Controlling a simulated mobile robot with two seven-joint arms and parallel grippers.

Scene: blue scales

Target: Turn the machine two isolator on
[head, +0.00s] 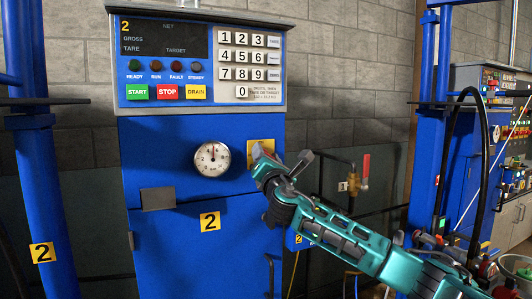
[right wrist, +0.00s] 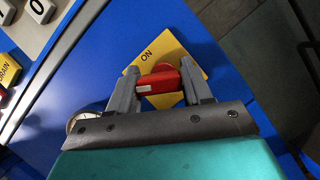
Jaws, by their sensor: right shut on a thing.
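The machine two isolator is a red handle (right wrist: 160,80) on a yellow plate (right wrist: 195,62) marked "ON", seen close in the right wrist view. In the head view the yellow plate (head: 251,154) is on the blue cabinet front, right of the round dial, and the gripper hides most of it. My right gripper (head: 262,158) is at the plate, its arm reaching in from the lower right. In the right wrist view its two grey fingers (right wrist: 158,78) are shut on the red handle, one at each end. I cannot tell the switch position. My left gripper is not in view.
Machine two (head: 210,222) has a dial (head: 212,159), a keypad (head: 249,62), and START, STOP and DRAIN buttons above. A grey latch block (head: 158,198) juts from its front. A red-handled valve pipe (head: 355,182) and another blue machine stand to the right.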

